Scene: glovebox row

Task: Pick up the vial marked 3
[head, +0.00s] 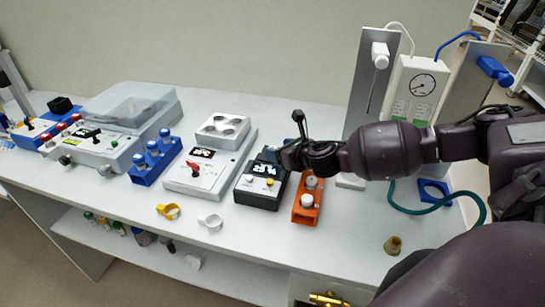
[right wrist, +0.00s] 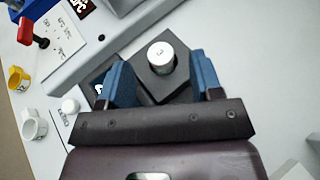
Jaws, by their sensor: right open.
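In the right wrist view a small vial (right wrist: 161,56) with a pale lid stands in a dark square block (right wrist: 165,82). A dark mark on its lid looks like a 3, but it is small. My right gripper (right wrist: 160,82) is open, with one blue finger on each side of the block and vial. I cannot tell whether the fingers touch either. In the head view my right gripper (head: 293,148) is over the back of the black device (head: 262,186), and the vial is hidden there. My left gripper is not in view.
An orange holder (head: 307,212) with white-topped parts stands right of the black device. A grey device with a red lever (head: 192,178) and a blue vial rack (head: 155,163) are to the left. Yellow (head: 168,211) and white rings (head: 211,222) lie in front. The front right bench is mostly clear.

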